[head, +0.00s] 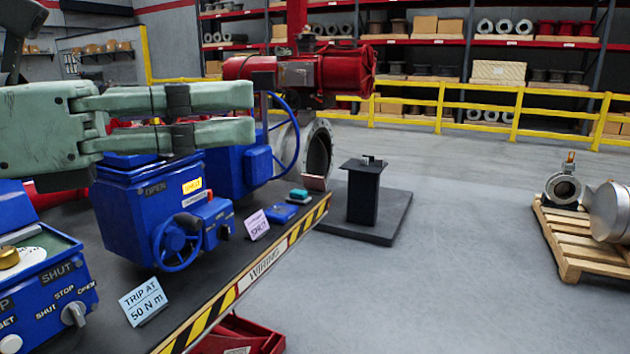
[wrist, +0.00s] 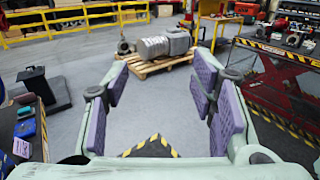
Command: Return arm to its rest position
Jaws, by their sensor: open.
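My pale green gripper (head: 250,113) reaches in from the left of the head view, above the bench and in front of the blue actuators. Its two fingers point right and stand apart with nothing between them. In the wrist view the gripper (wrist: 161,80) shows purple finger pads, spread wide, with only floor and distant objects beyond. A blue actuator (head: 128,220) with a small handwheel stands on the bench (head: 245,285), below my gripper. My gripper hides part of the second blue actuator (head: 226,180) behind it.
A blue control unit (head: 45,290) stands at the near left. Cards (head: 143,300) lean on the bench. Beyond are a large red actuator (head: 315,72), a black pedestal (head: 363,195) and a pallet with valves (head: 570,245). Open floor lies right of the bench.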

